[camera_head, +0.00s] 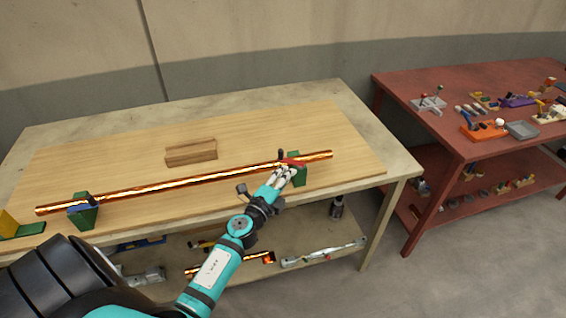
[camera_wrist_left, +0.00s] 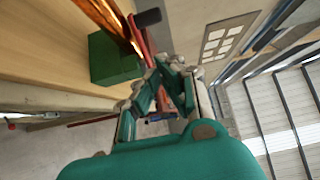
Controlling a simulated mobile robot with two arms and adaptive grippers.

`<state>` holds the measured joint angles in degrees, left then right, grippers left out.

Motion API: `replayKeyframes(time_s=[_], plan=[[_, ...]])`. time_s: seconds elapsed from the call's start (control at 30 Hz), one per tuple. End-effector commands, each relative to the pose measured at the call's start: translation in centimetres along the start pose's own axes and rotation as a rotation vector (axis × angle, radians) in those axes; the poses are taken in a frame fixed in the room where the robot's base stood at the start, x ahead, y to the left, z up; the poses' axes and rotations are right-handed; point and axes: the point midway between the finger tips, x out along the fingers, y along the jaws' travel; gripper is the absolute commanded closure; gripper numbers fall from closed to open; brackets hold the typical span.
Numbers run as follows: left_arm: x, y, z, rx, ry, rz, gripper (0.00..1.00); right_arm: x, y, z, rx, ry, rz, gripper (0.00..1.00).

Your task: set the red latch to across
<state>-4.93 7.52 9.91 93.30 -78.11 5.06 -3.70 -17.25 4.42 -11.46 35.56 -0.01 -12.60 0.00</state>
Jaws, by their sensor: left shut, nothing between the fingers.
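The red latch (camera_head: 293,162) is a small red bar at the top of the green stand (camera_head: 300,176) under the right part of the copper pipe (camera_head: 180,184). In the wrist view the red latch (camera_wrist_left: 143,42) shows as a narrow red strip beside the green stand (camera_wrist_left: 110,60), partly hidden by the fingers. My left gripper (camera_head: 286,172) is shut and empty, with its fingertips close to the latch. I cannot tell whether they touch it. The pipe rests on this stand and on another green stand (camera_head: 83,212) with a blue latch at the left. My right gripper is not in view.
A wooden block (camera_head: 191,152) lies on the board behind the pipe. A yellow and green piece (camera_head: 20,226) sits at the board's left edge. A red table (camera_head: 455,75) with several tools stands at the right. The board's back part is mostly clear.

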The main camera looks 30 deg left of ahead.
Motion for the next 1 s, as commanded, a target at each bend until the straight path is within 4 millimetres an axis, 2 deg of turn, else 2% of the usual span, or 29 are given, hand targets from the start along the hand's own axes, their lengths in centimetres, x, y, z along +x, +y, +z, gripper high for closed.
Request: replayKeyframes(time_s=[0.03,0.1,0.3,1.0], plan=[[1.1,-0.1,0.0,-0.002,-0.001,-0.001,1.0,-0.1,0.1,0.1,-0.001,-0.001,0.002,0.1],[1.8,0.0,1.1,0.0,-0.003,0.0,1.0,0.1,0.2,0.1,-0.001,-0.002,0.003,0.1],[3.2,0.1,2.5,-0.001,-0.001,0.001,1.0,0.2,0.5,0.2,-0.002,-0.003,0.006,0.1],[3.6,0.1,3.1,0.002,0.047,0.001,1.0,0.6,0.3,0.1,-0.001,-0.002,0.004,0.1]])
